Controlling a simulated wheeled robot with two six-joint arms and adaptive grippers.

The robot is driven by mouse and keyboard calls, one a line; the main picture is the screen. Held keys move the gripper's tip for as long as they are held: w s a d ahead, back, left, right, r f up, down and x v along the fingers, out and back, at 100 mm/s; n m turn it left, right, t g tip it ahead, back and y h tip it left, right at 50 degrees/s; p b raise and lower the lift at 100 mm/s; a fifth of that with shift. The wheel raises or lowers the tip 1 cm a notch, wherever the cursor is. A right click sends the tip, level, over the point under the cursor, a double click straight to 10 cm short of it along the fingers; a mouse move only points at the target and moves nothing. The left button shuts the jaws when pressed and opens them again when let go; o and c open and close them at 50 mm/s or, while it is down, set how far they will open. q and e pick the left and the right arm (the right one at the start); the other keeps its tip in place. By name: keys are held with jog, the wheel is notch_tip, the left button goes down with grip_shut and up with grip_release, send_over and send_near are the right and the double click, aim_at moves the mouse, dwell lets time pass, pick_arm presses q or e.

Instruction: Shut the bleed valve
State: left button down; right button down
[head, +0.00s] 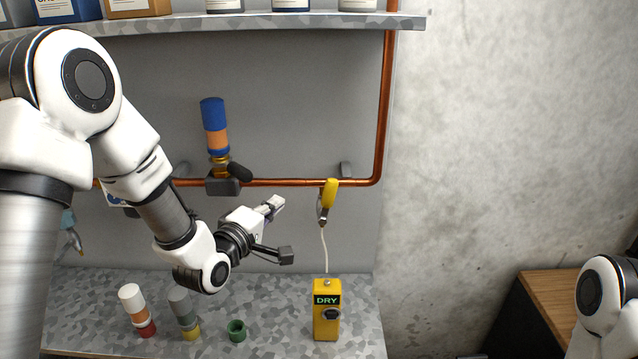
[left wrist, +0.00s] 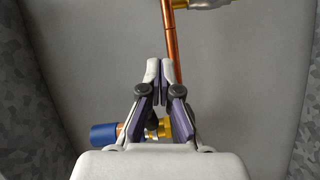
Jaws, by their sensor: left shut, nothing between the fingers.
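A brass valve (head: 221,169) with a black handle (head: 239,172) sits on the horizontal copper pipe (head: 290,182); I take it to be the bleed valve. A blue and orange cylinder (head: 214,124) stands upright on it. My left gripper (head: 275,204) is shut and empty, below the pipe and to the right of the valve, apart from it in the picture. In the left wrist view the shut fingers (left wrist: 154,72) partly cover brass fittings (left wrist: 162,130) with a blue part (left wrist: 103,133) at their left. How far the handle is turned is unclear. My right gripper is not in view.
A yellow-handled clip (head: 328,195) hangs at the pipe, wired to a yellow box (head: 326,318) reading "DRY". Two banded cylinders (head: 133,309) (head: 184,312) and a green cup (head: 236,330) stand on the speckled counter (head: 275,300). A shelf (head: 250,22) with containers overhangs the pipe.

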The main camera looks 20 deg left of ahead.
aim_at(327, 202)
pick_arm(q)
jog(key=w+d+f+p, duration=0.2)
jog(key=w+d+p, duration=0.3)
jog(key=w, duration=0.4)
jog(key=shift+w+d, duration=0.2)
jog(key=shift+w, duration=0.15)
jog(key=shift+a, duration=0.15)
